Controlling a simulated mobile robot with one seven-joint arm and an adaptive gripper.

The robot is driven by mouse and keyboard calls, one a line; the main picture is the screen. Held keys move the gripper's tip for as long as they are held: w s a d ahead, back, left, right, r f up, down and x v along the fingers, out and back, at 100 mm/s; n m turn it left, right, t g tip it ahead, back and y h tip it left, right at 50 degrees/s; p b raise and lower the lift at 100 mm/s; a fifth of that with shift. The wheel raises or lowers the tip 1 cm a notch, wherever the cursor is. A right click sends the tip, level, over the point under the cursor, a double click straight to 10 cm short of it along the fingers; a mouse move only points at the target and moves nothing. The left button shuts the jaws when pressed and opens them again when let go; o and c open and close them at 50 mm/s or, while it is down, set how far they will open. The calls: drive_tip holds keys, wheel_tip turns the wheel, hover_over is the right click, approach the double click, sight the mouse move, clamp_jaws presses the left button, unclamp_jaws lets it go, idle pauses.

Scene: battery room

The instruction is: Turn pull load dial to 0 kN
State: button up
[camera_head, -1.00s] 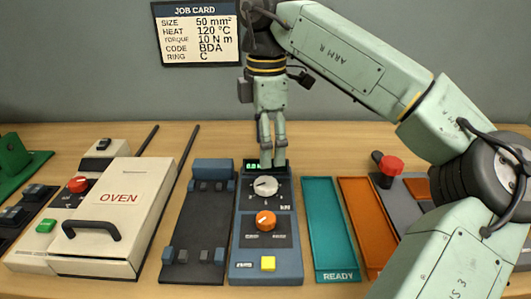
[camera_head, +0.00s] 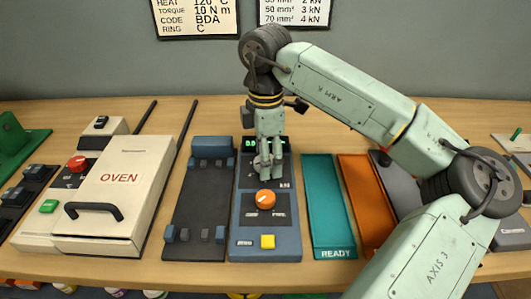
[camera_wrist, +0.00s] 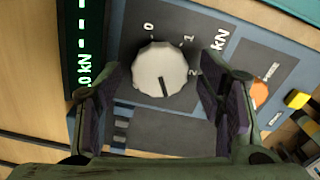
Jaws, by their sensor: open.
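The white pull load dial (camera_wrist: 160,70) is round with a ridged edge and a dark pointer mark. In the wrist view its mark points downward, past the printed 2 and away from the 0 at its top. My gripper (camera_wrist: 165,82) is open, one finger on each side of the dial; I cannot tell whether they touch it. In the head view my gripper (camera_head: 265,170) hides the dial on the blue-grey panel (camera_head: 240,225). The green display (camera_wrist: 83,60) beside the dial ends in "0 kN"; its other digits are cut off.
An orange knob (camera_head: 265,199) and a yellow button (camera_head: 267,241) sit in front of the dial on the same panel. A dark fixture (camera_head: 197,205) stands left and a teal READY tray (camera_head: 328,210) right. The oven (camera_head: 118,190) is further left.

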drive_tip(key=shift+f, duration=0.1)
drive_tip(key=c, duration=1.1)
drive_tip(key=shift+c, duration=0.2)
